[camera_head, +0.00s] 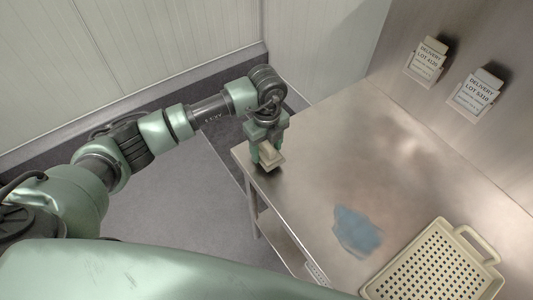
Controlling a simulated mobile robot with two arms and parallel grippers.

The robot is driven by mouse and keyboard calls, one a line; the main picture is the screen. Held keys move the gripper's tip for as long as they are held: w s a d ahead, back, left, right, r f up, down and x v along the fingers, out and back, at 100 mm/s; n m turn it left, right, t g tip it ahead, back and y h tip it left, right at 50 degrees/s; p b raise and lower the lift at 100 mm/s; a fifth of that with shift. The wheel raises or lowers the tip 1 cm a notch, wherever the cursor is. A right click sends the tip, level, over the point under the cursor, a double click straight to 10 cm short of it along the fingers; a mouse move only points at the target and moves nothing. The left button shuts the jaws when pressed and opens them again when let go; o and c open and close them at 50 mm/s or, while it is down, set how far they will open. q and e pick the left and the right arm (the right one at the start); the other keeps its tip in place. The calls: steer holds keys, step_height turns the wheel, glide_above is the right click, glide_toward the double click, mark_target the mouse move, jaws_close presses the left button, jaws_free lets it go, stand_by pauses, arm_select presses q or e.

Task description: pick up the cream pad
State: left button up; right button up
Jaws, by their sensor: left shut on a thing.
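The cream pad (271,157) is a small pale block near the far left corner of the steel table (330,130). My left gripper (268,151) points down at that corner and is shut on the pad, with green fingers on either side of it. I cannot tell whether the pad touches the table top. My right gripper is not in the view.
A blue stain or cloth (356,231) lies on the table's middle. A cream perforated tray (465,234) with a handle is at the lower right. The table's centre is mostly clear.

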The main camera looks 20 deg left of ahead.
mark_target(266, 144)
arm_select(q)
step_height(266, 144, up, 17)
steer(key=b, duration=0.3)
steer(key=shift+r, duration=0.1)
